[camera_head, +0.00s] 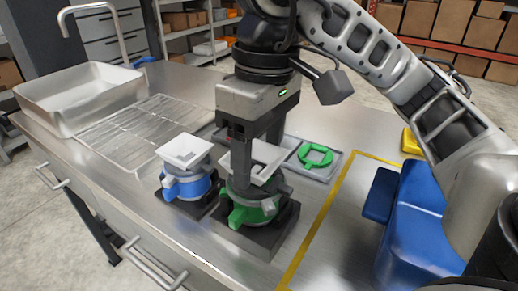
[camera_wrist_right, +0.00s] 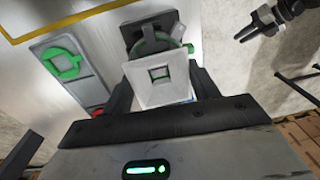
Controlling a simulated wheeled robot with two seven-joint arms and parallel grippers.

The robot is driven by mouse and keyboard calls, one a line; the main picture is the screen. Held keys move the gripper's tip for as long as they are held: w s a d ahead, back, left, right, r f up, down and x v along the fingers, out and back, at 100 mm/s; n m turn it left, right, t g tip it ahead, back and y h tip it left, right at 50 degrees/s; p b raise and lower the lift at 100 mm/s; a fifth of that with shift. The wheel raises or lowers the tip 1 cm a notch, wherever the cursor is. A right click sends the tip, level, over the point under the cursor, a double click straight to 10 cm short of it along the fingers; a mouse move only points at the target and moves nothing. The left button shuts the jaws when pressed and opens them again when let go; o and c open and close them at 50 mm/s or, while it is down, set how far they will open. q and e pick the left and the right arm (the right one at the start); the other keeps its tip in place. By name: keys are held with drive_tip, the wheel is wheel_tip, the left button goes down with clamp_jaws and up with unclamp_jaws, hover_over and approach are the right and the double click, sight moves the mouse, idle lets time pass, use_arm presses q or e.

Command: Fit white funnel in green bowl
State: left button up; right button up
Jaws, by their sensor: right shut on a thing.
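The white funnel (camera_head: 270,155) has a square top with a square opening. My right gripper (camera_head: 248,180) is shut on it, with the fingers pointing down. The funnel is at the top of the green bowl (camera_head: 252,213), which sits in a dark square base. The gripper hides part of the join, so I cannot tell whether the funnel touches or is seated in the bowl. In the right wrist view the white funnel (camera_wrist_right: 145,88) lies between the two fingers, with the green bowl (camera_wrist_right: 137,49) partly behind it. A dark gripper, likely my left one (camera_wrist_right: 262,22), shows at the upper right.
A blue bowl (camera_head: 188,187) with a white square funnel (camera_head: 185,150) stands just left of the green one. A grey tray (camera_head: 325,172) holding a green ring (camera_head: 315,156) lies to the right. A wire rack (camera_head: 135,128) and sink (camera_head: 78,95) occupy the left. Yellow tape (camera_head: 318,225) marks the right side.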

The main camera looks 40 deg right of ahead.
drive_tip(key=shift+f+b, duration=0.6)
drive_tip(key=shift+f, duration=0.1)
drive_tip(key=o, duration=0.8)
drive_tip(key=shift+s+a, duration=0.1)
drive_tip(key=shift+f, duration=0.1)
drive_tip(key=shift+r, duration=0.2)
drive_tip(key=shift+d+r+p, duration=0.2)
drive_tip(key=shift+r+p, duration=1.4)
drive_tip(key=shift+r, duration=0.1)
drive_tip(key=o, duration=0.5)
